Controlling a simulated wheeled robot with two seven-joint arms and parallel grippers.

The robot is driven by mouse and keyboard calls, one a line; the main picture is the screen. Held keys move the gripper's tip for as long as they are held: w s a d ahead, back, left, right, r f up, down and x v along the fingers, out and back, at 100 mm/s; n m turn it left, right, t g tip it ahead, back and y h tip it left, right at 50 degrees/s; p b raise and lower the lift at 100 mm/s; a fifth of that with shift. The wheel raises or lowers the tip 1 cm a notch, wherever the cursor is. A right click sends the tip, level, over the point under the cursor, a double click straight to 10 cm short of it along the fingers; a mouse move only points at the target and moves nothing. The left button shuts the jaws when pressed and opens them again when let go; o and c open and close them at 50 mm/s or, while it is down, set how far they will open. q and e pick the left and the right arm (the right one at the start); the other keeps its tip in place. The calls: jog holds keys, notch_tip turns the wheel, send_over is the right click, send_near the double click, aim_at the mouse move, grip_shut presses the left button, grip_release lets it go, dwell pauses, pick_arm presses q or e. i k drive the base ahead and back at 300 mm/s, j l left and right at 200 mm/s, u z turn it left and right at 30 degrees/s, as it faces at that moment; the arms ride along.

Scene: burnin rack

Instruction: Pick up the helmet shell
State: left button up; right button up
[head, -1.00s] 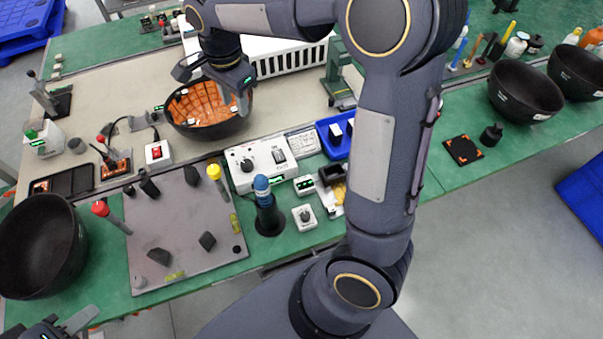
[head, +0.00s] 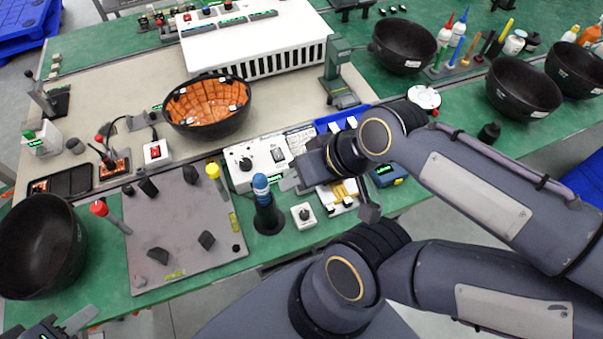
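Several black bowl-shaped helmet shells are in the head view. One helmet shell (head: 38,245) lies hollow side up at the front left, close to my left gripper (head: 76,322), which is cut off by the bottom edge. Another shell with an orange lining (head: 207,103) sits on the beige mat at the back. More shells stand at the right: one at the back (head: 403,46), one further right (head: 523,88) and one at the right edge (head: 577,70). My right gripper (head: 335,192) is open and empty over the front of the bench, apart from every shell.
A grey plate (head: 185,255) with dark pieces lies at the front left. A white control box (head: 260,160), a blue-topped tool in a black stand (head: 266,205) and a small press (head: 340,85) stand mid-bench. A white slotted unit (head: 255,45) stands behind. Bottles crowd the back right.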

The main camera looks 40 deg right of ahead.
aim_at(43, 240)
jog(key=k+u, duration=0.45)
jog(key=k+j+u, duration=0.15)
jog(key=u, duration=0.25)
jog(key=i+j+u, duration=0.7)
jog(key=i, duration=0.15)
